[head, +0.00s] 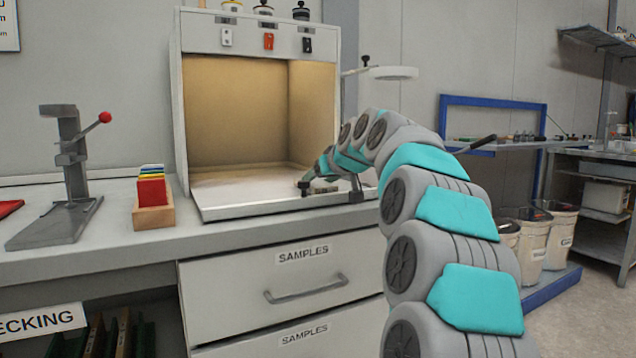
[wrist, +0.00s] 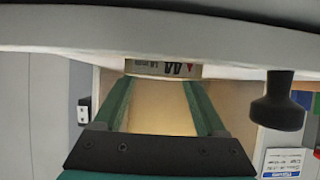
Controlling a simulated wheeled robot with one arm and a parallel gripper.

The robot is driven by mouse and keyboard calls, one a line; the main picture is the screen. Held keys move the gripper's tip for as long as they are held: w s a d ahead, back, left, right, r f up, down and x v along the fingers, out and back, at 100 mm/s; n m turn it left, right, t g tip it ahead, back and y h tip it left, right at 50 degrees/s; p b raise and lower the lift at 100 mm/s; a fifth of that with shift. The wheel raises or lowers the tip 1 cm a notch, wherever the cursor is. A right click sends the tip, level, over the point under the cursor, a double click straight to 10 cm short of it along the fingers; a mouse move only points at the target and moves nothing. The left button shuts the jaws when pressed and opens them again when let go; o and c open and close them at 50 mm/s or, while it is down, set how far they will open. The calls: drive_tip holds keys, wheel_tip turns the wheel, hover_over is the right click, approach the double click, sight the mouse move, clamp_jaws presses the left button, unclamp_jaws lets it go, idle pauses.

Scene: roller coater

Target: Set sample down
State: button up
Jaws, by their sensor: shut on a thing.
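My gripper (head: 308,184) is low at the front right of the lit booth (head: 235,105), just over its pale floor. In the wrist view its two green fingers (wrist: 156,78) reach forward and are shut on a small beige piece with dark and red marks, which I take to be the sample (wrist: 163,69). In the head view the sample is too small and too covered to make out. I cannot tell whether it touches the booth floor.
A dark knob (wrist: 278,105) shows at the right in the wrist view. A wooden card holder (head: 153,212) and grey press (head: 70,180) stand left. The booth floor's left side is clear.

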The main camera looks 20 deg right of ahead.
drive_tip(key=shift+f, duration=0.2)
drive_tip(key=o, duration=1.3)
drive_tip(key=shift+r, duration=0.15)
drive_tip(key=shift+s+r, duration=0.1)
drive_tip(key=shift+s, duration=0.05)
drive_tip(key=v, duration=1.1)
drive_tip(key=shift+s+r+b, duration=0.15)
drive_tip(key=shift+s+b, duration=0.15)
drive_tip(key=shift+s, duration=0.05)
